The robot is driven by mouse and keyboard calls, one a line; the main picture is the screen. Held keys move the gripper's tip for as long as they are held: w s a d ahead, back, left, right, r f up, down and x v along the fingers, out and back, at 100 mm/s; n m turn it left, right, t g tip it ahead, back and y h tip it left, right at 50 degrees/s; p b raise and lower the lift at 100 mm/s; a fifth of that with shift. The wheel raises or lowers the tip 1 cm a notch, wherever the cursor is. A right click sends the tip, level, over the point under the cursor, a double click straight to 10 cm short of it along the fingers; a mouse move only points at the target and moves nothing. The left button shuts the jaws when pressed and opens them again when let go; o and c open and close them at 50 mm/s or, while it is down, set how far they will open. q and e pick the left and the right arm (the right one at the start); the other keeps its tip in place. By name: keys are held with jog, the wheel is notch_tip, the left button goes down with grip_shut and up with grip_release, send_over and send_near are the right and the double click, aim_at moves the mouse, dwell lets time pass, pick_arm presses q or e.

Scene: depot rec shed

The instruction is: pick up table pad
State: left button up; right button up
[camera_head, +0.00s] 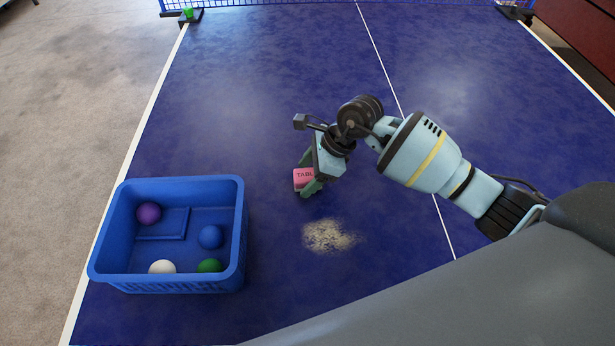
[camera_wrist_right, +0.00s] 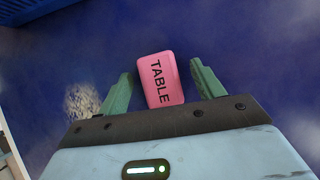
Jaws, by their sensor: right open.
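The table pad (camera_head: 303,179) is a pink block with "TABLE" in dark letters, lying on the blue table-tennis table. In the right wrist view the pad (camera_wrist_right: 160,80) lies between the two green fingers, with a gap on each side. My right gripper (camera_head: 308,175) is open around the pad, pointing down at it; its fingers also show in the right wrist view (camera_wrist_right: 160,88). In the head view the gripper partly covers the pad. I cannot tell how high the fingertips are above the table. My left gripper is not in view.
A blue basket (camera_head: 180,184) with several coloured balls stands left of the pad. A patch of pale dust (camera_head: 330,236) lies on the table (camera_head: 260,90) just in front of the pad. The net (camera_head: 290,3) crosses the far end. The table beyond the pad is clear.

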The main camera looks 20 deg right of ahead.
aim_at(299, 176)
jog(key=shift+a+f, duration=0.15)
jog(key=shift+f, duration=0.1)
jog(key=c, duration=1.1)
jog(key=shift+r, duration=0.8)
notch_tip(299, 176, up, 2)
jog(key=shift+s+r, duration=0.1)
jog(key=shift+s, duration=0.05)
jog(key=s, duration=0.5)
jog(key=s+a+r, duration=0.1)
jog(key=s, duration=0.4)
jog(key=s+a, duration=0.1)
jog(key=s, duration=0.4)
jog(key=shift+s+r+b, duration=0.15)
jog(key=shift+s+b, duration=0.15)
jog(key=shift+b, duration=0.1)
